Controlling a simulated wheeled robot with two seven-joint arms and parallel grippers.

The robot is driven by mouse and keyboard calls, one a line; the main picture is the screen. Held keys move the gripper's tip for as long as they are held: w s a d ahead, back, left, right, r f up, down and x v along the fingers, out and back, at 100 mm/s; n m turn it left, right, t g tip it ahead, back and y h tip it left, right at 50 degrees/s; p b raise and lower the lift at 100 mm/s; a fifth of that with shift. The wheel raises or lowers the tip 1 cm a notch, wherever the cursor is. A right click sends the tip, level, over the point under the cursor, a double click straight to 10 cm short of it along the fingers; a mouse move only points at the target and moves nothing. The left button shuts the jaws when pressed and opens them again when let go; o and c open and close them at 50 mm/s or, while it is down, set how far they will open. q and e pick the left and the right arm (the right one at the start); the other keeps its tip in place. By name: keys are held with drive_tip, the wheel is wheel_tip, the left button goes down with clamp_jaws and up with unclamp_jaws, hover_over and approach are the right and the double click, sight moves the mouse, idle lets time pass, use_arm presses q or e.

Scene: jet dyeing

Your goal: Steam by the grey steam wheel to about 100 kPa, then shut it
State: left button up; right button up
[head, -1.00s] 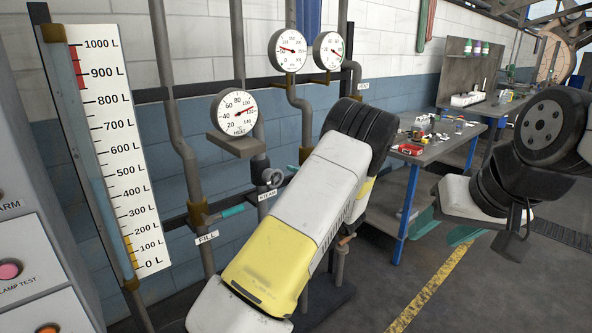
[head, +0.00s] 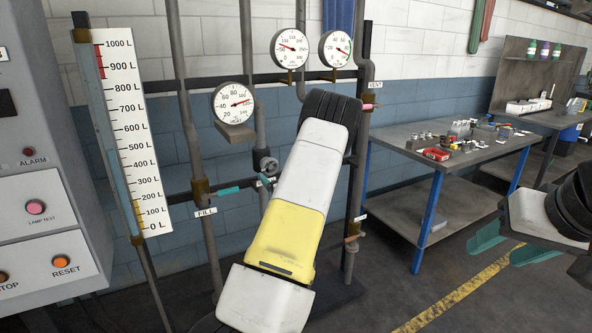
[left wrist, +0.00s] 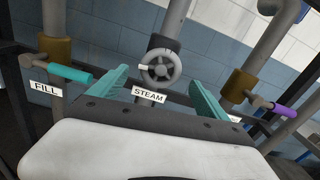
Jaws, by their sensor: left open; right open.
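The grey steam wheel (head: 268,165) sits on the pipe below the HEAT gauge, just left of my left arm. In the left wrist view the wheel (left wrist: 161,67) is ahead of my left gripper (left wrist: 160,80), above the STEAM label (left wrist: 149,95). The gripper's teal fingers are open, one on each side of the wheel in the picture; contact cannot be told. In the head view my arm mostly hides this gripper. A round gauge (head: 291,47) marked in steps of 50 hangs above; its exact reading is too small to tell. My right gripper (head: 512,248) is open and empty at the right.
The FILL valve's teal handle (head: 228,191) is left of the wheel. A purple-handled valve (left wrist: 284,111) is right of it in the wrist view. The HEAT gauge (head: 233,103) and another gauge (head: 335,48) stand above. A workbench (head: 452,157) is at the right.

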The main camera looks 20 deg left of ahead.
sight(271, 169)
use_arm(q)
drive_tip(key=x, duration=0.5)
drive_tip(key=shift+w+a, duration=0.2)
drive_tip(key=shift+a, duration=0.05)
drive_tip(key=c, duration=1.4)
drive_tip(key=shift+o, duration=0.2)
